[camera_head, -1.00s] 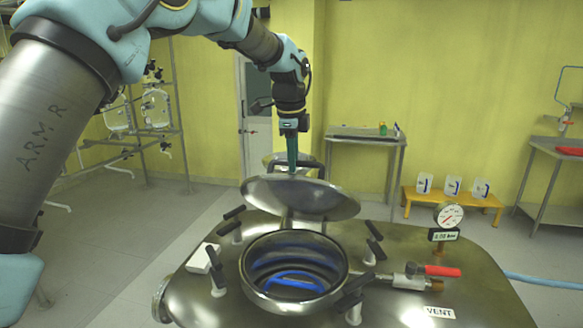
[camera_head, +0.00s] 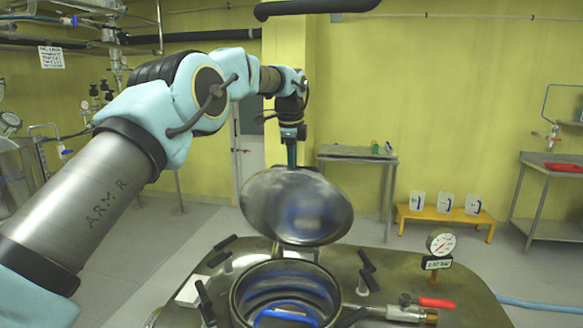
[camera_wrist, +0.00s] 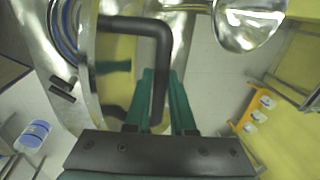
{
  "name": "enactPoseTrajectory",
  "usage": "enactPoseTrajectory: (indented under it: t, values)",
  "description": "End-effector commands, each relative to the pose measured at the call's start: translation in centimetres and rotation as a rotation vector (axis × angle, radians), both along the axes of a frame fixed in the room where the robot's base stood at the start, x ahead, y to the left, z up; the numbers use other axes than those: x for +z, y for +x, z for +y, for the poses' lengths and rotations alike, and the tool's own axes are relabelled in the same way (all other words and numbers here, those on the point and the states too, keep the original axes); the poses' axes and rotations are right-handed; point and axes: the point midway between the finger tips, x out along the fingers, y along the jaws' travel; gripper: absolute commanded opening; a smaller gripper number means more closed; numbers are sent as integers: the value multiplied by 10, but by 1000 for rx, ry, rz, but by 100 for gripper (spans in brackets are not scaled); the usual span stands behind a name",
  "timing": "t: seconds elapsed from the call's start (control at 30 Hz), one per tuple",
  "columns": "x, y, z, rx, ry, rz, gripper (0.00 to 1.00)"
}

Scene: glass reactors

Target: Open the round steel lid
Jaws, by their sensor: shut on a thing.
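The round steel lid (camera_head: 296,206) stands tilted up on its hinge behind the open round mouth (camera_head: 286,290) of the steel vessel. Its shiny inner face shows in the head view. My gripper (camera_head: 291,163) is at the lid's upper back side. In the wrist view, the green fingers of my gripper (camera_wrist: 163,100) are closed around the black bar handle (camera_wrist: 138,24) of the lid. The lid's edge shows left of the handle in the wrist view. The handle is mostly hidden behind the lid in the head view. A blue thing (camera_head: 285,316) shows inside the vessel.
Black-handled clamps (camera_head: 366,262) stand around the mouth. A pressure gauge (camera_head: 440,243) and a red-handled valve (camera_head: 436,303) are on the vessel's right. A steel table (camera_head: 357,153) and an orange bench (camera_head: 445,221) with several containers stand behind, with bare floor between.

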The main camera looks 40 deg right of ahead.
Motion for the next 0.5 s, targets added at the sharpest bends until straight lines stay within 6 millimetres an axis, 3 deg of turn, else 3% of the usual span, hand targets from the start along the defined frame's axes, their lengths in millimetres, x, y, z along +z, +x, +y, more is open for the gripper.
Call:
enactPoseTrajectory:
  t: [0.47,0.5]
  values:
    - [-5,2,0,1,8,2,0]
    - [-5,2,0,1,8,2,27]
